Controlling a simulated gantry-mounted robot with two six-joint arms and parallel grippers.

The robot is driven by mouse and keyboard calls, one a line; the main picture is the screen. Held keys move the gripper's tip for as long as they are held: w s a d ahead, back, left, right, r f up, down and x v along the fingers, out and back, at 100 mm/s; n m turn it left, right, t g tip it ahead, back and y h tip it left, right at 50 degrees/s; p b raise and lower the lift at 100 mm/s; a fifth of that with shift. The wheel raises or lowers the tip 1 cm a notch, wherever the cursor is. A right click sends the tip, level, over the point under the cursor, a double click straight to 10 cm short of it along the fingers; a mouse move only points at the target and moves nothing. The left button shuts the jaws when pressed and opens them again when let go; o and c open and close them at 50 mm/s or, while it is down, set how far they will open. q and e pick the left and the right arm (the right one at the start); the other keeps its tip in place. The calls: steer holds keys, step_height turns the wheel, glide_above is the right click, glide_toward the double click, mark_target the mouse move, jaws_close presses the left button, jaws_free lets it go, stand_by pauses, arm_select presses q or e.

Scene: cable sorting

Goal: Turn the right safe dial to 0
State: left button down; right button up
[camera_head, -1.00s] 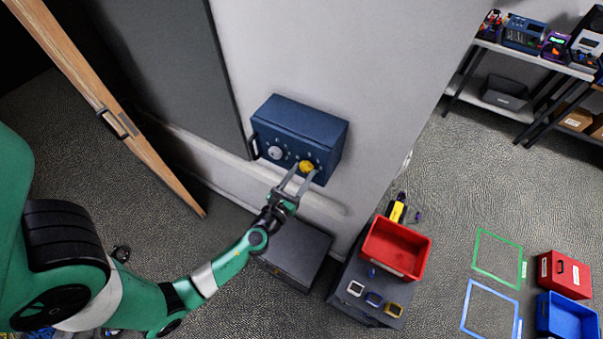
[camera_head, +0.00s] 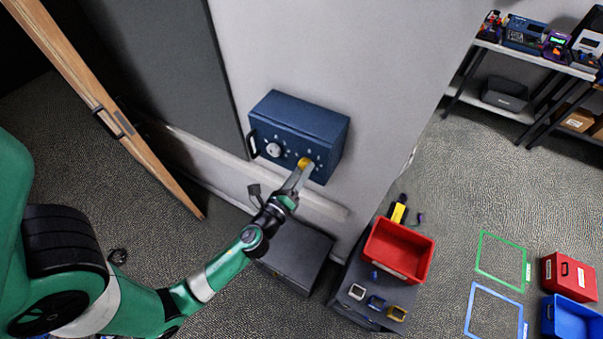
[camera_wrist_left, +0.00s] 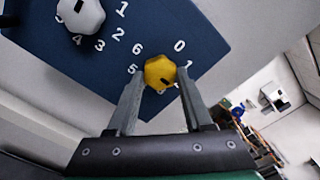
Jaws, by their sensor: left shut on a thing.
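A dark blue safe (camera_head: 297,115) is on the grey wall in the head view. Its right dial is a yellow knob (camera_head: 304,162); its left dial is a white-grey knob (camera_head: 273,149). My left gripper (camera_head: 301,168) is shut on the right dial. In the left wrist view the yellow knob (camera_wrist_left: 160,70) sits between the two grey fingertips (camera_wrist_left: 159,76). A dark mark shows on the knob's lower right side. The printed 0 is up and right of the knob, with 1 below it; 6 and 5 are on the left. The lower numbers are partly hidden. My right gripper is not in view.
A black handle (camera_head: 252,144) is at the safe's left edge. A dark box (camera_head: 297,252) stands below the safe. To its right are a red bin (camera_head: 398,252) and small items. A wooden door (camera_head: 95,100) stands at left.

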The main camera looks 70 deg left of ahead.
arm_select(q)
steer(key=shift+n+b, duration=3.85)
steer(key=shift+n, duration=5.05)
steer(key=shift+r, duration=0.1)
steer(key=shift+c, duration=1.5)
jaws_free()
